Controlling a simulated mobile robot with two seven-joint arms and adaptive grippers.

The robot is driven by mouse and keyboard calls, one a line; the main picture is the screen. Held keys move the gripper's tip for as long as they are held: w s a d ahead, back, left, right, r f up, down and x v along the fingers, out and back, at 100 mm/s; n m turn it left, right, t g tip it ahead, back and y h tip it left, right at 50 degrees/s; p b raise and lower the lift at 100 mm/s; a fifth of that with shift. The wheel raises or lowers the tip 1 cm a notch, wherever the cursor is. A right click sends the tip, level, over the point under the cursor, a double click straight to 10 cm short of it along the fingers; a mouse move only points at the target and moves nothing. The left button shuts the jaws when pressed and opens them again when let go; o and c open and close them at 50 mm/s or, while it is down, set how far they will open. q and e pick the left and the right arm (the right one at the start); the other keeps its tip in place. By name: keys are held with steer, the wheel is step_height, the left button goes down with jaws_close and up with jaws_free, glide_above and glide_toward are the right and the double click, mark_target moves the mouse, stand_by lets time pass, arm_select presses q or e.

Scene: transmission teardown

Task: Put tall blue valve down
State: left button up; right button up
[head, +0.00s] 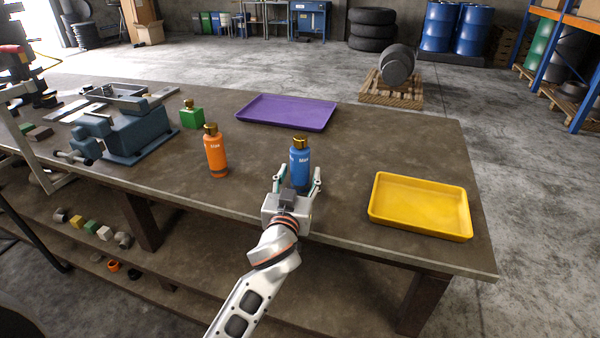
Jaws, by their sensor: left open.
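The tall blue valve (299,160) has a gold top and is upright at the front part of the workbench (350,155), between the purple and yellow trays. Its base is partly hidden by my left gripper (299,180), so its contact with the bench top is hard to see; it looks to be standing there. My left gripper reaches in from the front edge. Its fingers are open, one on each side of the valve's lower body. My right gripper does not show.
An orange valve (215,152) stands to the left, with a small green valve (191,116) behind it. A purple tray (287,111) lies at the back and a yellow tray (420,205) at the right. A blue-grey vise (130,132) occupies the left.

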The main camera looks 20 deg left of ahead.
arm_select(q)
steer(key=s, duration=0.7)
steer(key=s+d+b, duration=0.1)
steer(key=s, duration=0.2)
steer(key=shift+s+d, duration=0.1)
steer(key=shift+s, duration=0.15)
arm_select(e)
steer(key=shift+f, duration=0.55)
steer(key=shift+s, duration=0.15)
